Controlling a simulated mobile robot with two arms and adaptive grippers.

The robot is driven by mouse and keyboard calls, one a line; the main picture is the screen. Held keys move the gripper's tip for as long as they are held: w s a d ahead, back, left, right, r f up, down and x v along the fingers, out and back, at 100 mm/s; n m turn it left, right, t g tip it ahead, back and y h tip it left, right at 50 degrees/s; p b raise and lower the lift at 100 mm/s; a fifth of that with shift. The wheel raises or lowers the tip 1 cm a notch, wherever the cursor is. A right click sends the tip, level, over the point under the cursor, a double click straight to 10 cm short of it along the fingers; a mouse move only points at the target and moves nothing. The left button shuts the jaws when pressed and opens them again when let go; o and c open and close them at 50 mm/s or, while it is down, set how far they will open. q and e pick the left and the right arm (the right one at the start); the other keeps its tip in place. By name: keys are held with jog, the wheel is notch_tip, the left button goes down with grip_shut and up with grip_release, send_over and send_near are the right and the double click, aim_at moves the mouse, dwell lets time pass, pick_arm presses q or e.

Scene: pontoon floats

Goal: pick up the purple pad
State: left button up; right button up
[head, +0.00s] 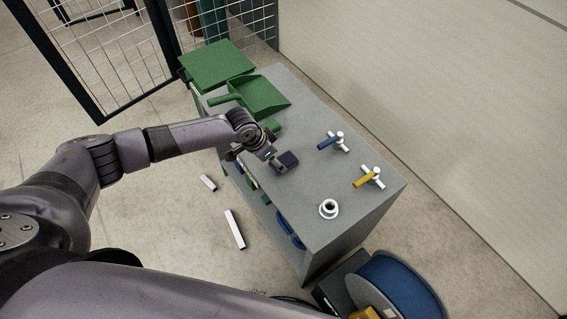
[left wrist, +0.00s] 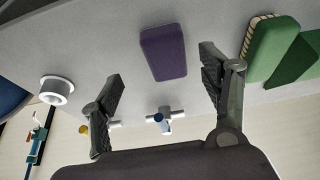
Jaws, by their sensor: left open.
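The purple pad (head: 289,158) lies on the grey top of a cabinet, right by my left gripper (head: 275,162) in the head view. In the left wrist view the purple pad (left wrist: 163,52) lies flat on the grey surface, in the gap between the two spread fingers and a little beyond their tips. My left gripper (left wrist: 160,68) is open and empty, with no finger visibly touching the pad. In the head view the gripper and wrist hide part of the surface around the pad. My right gripper is not in view.
On the grey cabinet top (head: 318,180) are a green dustpan (head: 262,95), a blue-handled valve (head: 331,142), a yellow-handled valve (head: 369,178) and a white ring fitting (head: 328,208). A green brush (left wrist: 268,48) lies near the right finger. White pieces (head: 235,229) lie on the floor.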

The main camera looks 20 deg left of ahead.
pick_arm(q)
jog(key=shift+w+b+x, duration=0.15)
jog(key=shift+w+x, duration=0.05)
jog(key=shift+x, duration=1.3)
jog(key=shift+w+b+x, duration=0.15)
jog(key=shift+w+x, duration=0.1)
jog(key=shift+x, duration=1.25)
jog(key=shift+a+r, duration=0.1)
jog(key=shift+a, duration=0.05)
jog(key=c, duration=1)
jog(key=shift+r, duration=0.1)
jog(key=shift+c, duration=0.2)
notch_tip(320, 180, up, 20)
jog(key=shift+p, duration=0.45)
